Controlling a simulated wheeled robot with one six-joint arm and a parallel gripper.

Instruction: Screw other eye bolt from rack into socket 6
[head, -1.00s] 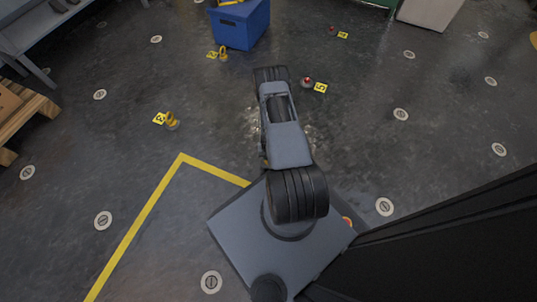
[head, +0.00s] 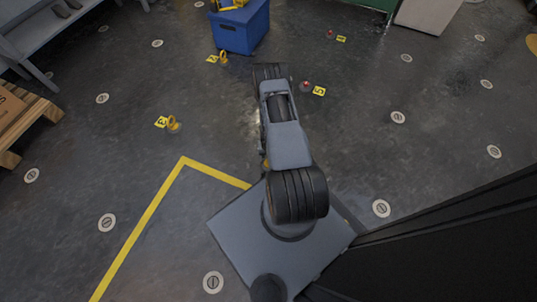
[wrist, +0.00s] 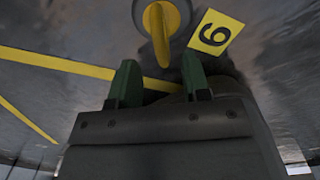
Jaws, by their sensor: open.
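A yellow eye bolt (wrist: 154,22) stands at the top of the wrist view, over a round grey disc. It is beside a yellow tag (wrist: 215,32) marked 6. My gripper (wrist: 160,80) has its two green fingers spread apart, with the eye bolt just beyond their tips and nothing clearly held between them. I cannot tell how deep the bolt sits. In the head view my arm hides most of this spot; a bit of yellow (head: 265,163) shows beside the arm. The rack is not identifiable.
Other yellow eye bolts stand by tags at the left (head: 173,124) and near the blue box (head: 240,30). A red piece (head: 305,86) is by tag 5 (head: 319,91). A wooden pallet (head: 35,112) is at the left, a dark structure (head: 440,250) lower right. Open floor lies between.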

